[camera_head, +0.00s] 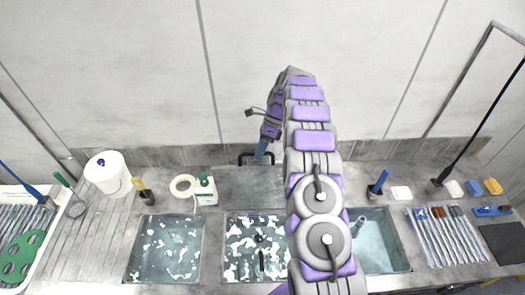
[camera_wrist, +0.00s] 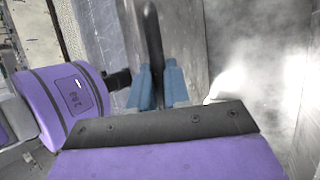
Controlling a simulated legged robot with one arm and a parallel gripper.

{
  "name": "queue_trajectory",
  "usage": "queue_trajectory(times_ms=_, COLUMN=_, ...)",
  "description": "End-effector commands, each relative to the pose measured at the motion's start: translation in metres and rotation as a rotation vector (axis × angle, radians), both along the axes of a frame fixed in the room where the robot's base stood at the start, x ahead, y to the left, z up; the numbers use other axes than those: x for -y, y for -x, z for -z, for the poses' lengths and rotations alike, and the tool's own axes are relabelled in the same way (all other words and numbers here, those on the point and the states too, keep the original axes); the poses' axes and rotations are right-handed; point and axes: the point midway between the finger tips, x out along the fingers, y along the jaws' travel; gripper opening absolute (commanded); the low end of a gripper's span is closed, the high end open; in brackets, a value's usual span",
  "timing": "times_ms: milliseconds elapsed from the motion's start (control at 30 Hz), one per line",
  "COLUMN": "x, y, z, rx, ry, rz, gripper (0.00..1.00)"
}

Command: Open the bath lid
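The bath lid (camera_head: 250,187) is a grey panel raised behind the middle bath (camera_head: 240,238), which lies open with pale flecks in its water. A dark handle (camera_head: 243,158) is at the lid's upper edge. My gripper (camera_head: 262,150) is at this handle, with its blue fingertips pointing down. In the wrist view, the dark handle bar (camera_wrist: 153,40) runs between the two blue fingers (camera_wrist: 158,85), which look closed on it. The lid panel (camera_wrist: 185,35) shows beside the bar. My arm hides the area right of the middle bath.
Another flecked bath (camera_head: 165,248) lies left, and a clear-water basin (camera_head: 382,245) right. Brushes (camera_head: 447,235) lie at right. The wall is close behind.

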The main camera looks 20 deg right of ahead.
Motion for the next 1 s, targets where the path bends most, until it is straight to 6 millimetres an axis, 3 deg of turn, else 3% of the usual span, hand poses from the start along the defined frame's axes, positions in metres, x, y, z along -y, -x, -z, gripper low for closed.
queue_trajectory(times_ms=33, x=-0.002, y=0.002, z=0.008, rx=-0.01, ry=0.0, rz=-0.005, gripper=0.21)
queue_trajectory(times_ms=267, x=0.0, y=0.002, z=0.004, rx=-0.004, ry=-0.001, rz=-0.002, gripper=0.42)
queue_trajectory(times_ms=600, x=0.004, y=0.003, z=-0.002, rx=0.001, ry=-0.004, rz=-0.001, gripper=0.42)
queue_trajectory(times_ms=900, x=0.0, y=0.003, z=-0.032, rx=-0.003, ry=-0.002, rz=-0.005, gripper=0.42)
queue_trajectory(times_ms=1000, x=-0.001, y=0.008, z=-0.033, rx=-0.003, ry=-0.003, rz=-0.003, gripper=0.42)
